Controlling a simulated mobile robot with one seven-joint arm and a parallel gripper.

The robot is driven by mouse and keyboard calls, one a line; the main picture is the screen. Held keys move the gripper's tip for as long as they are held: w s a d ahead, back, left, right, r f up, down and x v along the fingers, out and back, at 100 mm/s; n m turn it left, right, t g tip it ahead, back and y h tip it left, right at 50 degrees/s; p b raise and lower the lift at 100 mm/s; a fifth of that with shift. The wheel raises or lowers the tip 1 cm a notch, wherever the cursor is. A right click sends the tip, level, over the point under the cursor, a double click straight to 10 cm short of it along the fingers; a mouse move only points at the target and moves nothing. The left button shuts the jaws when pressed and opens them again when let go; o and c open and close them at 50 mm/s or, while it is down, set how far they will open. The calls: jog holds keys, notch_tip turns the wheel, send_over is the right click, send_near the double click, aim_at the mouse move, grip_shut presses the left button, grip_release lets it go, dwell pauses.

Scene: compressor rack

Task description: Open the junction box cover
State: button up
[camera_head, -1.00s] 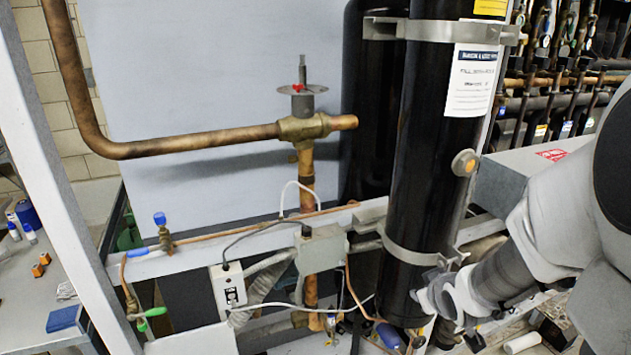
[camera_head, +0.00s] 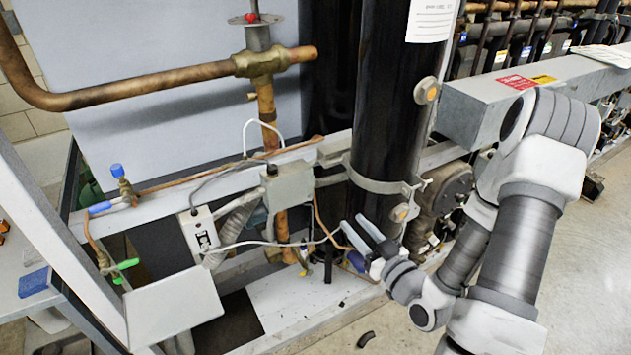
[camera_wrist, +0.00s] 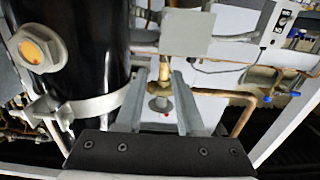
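The grey junction box (camera_head: 288,186) is mounted on the frame rail, left of the black cylinder, with its cover in place as far as I can tell. A grey box that looks like it shows at the top of the wrist view (camera_wrist: 187,33). My gripper (camera_head: 355,226) is to the right of the box and lower in the head view, apart from it. In the wrist view its two fingers (camera_wrist: 160,85) are spread, with nothing between them; a brass valve and copper pipe show beyond.
The black cylinder (camera_head: 383,110) with its metal clamp stands close behind my gripper. A white outlet box (camera_head: 200,233) and looping cables sit left of the junction box. A copper pipe (camera_head: 281,230) runs below it. Open floor (camera_head: 590,260) lies at the right.

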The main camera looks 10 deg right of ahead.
jog(key=shift+w+b, duration=0.9)
jog(key=shift+b, duration=0.95)
jog(key=b, duration=0.9)
send_near(315, 179)
jog(key=x, duration=0.8)
jog(key=shift+w, duration=0.15)
grip_shut()
